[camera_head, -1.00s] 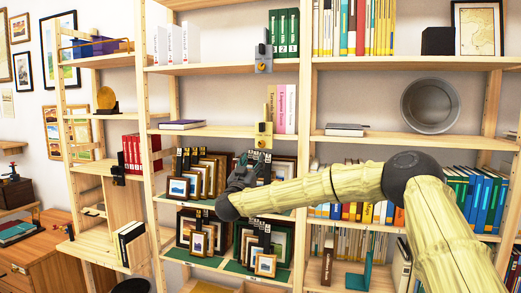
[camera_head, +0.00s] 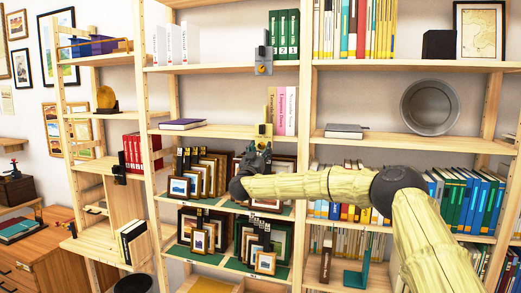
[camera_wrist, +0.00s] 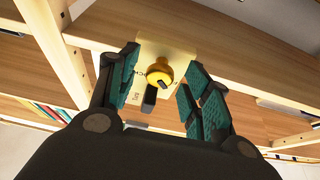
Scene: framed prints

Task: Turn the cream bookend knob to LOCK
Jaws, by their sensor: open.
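The cream bookend (camera_head: 262,129) stands at the front edge of the middle shelf, beside a few pale and pink books. The wrist view shows its cream plate (camera_wrist: 178,48) with a round yellow knob (camera_wrist: 159,74) and a dark bar (camera_wrist: 149,99) below it. My gripper (camera_head: 257,150) is just below the bookend and hides the knob in the head view. In the wrist view my gripper (camera_wrist: 162,60) is open, its teal-padded fingers on either side of the knob with gaps visible; it holds nothing.
A grey bookend (camera_head: 263,60) with an orange knob stands on the shelf above. Framed prints (camera_head: 217,172) fill the shelf below, close to my gripper. A purple book (camera_head: 182,124) lies to the left on the middle shelf. A wooden upright (camera_head: 304,110) stands to the right.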

